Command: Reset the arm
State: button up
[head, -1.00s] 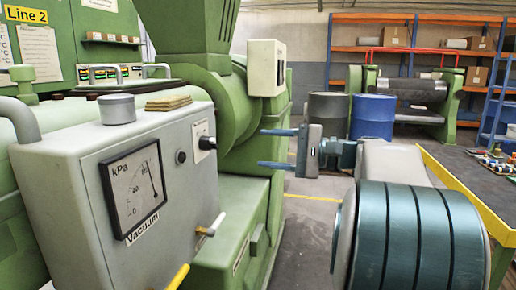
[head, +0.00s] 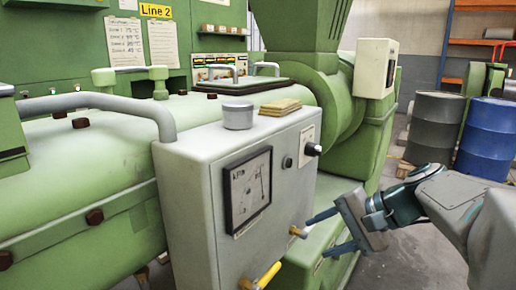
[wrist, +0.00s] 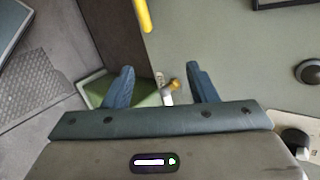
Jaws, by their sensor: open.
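My gripper (head: 328,232) is open, with its two blue fingers apart and pointing left in the head view. It is at the right side of the grey vacuum box (head: 190,205), near a small brass-tipped lever (head: 298,231) on the box's front. In the wrist view my gripper (wrist: 160,88) shows nothing between its fingers close up; the lever (wrist: 175,86) lies beyond them, roughly between the tips. I cannot tell whether a finger touches the lever. My arm comes in from the right, bent at the wrist.
A yellow handle (head: 267,275) sticks out low on the box. The gauge (head: 248,190) and a black knob (head: 312,149) are above. A tin (head: 237,115) stands on top. The green extruder (head: 100,150) fills the left. Grey (head: 433,130) and blue (head: 488,138) drums stand behind on the right.

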jog(key=s+f+n+h+p, duration=0.2)
jog(key=s+f+n+h, duration=0.1)
jog(key=s, duration=0.3)
jog(key=s+d+f+n+g+h+p, duration=0.1)
jog(key=s+f+n+h+p, duration=0.2)
jog(key=s+f+n+h, duration=0.1)
jog(key=shift+s+n+h, duration=0.6)
jog(key=shift+s+h, duration=0.3)
